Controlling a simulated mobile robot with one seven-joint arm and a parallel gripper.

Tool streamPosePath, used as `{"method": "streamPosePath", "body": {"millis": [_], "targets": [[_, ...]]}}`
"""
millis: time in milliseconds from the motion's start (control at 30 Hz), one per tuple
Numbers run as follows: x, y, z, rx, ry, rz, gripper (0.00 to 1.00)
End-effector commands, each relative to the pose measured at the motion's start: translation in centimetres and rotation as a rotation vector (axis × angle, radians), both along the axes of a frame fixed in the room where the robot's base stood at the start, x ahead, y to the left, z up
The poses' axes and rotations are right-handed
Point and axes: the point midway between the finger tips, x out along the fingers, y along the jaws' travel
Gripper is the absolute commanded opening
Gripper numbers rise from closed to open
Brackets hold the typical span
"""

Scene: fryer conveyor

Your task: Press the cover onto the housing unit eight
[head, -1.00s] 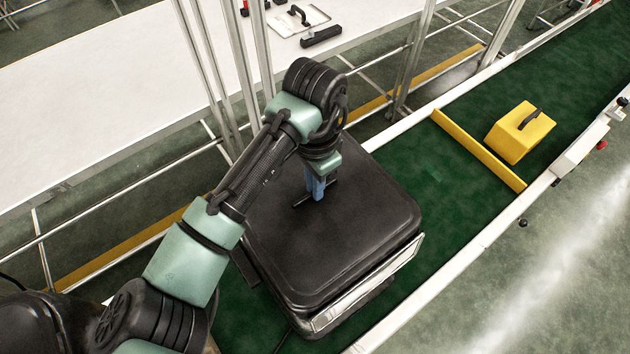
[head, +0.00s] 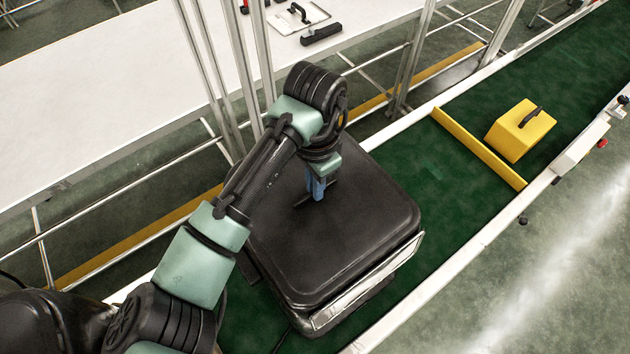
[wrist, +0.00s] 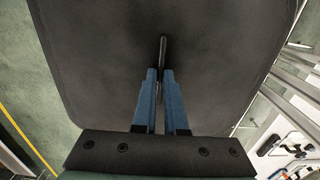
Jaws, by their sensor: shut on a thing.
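The black, rounded-square cover (head: 345,245) lies over the housing unit (head: 375,275) on the green conveyor. Only a silvery front panel and a strip of the housing's side show beneath the cover. My gripper (head: 318,184) points down at the cover's upper middle, its blue fingers shut on the cover's dark bar handle (head: 302,200). In the wrist view the blue fingertips (wrist: 160,72) close around the thin handle (wrist: 163,48), with the cover (wrist: 100,50) filling the background. I cannot tell whether the cover is fully seated; its far edge is partly hidden by my arm.
A yellow bar (head: 478,148) crosses the green belt (head: 430,180) to the right, with a yellow box with a black handle (head: 520,132) beyond it. White rails edge the conveyor. A white table (head: 110,90) and metal posts (head: 213,70) stand behind my arm.

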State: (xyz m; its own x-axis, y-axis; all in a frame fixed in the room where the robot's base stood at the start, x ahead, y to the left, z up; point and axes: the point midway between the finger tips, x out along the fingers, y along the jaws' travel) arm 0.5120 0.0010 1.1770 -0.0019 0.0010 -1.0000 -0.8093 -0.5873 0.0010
Motion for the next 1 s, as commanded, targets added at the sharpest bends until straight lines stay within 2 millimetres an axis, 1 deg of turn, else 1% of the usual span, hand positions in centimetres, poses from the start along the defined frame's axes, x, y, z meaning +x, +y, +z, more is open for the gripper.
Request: {"method": "streamPosePath", "body": {"millis": [100, 133, 267, 300, 333, 533, 633, 667, 1000], "targets": [[0.03, 0.01, 0.05, 0.001, -0.001, 0.0, 0.0], [0.03, 0.01, 0.05, 0.001, -0.001, 0.0, 0.11], [0.02, 0.0, 0.04, 0.001, -0.001, 0.0, 0.35], [0.02, 0.0, 0.04, 0.001, -0.001, -0.001, 0.42], [0.02, 0.0, 0.04, 0.001, -0.001, -0.001, 0.44], [0.01, 0.01, 0.02, 0.001, -0.001, -0.001, 0.44], [-0.01, 0.0, -0.02, 0.001, 0.001, -0.001, 0.62], [-0.01, 0.0, -0.02, 0.0, 0.0, -0.001, 0.64], [-0.01, -0.01, 0.19, 0.0, 0.0, -0.001, 0.64]]}}
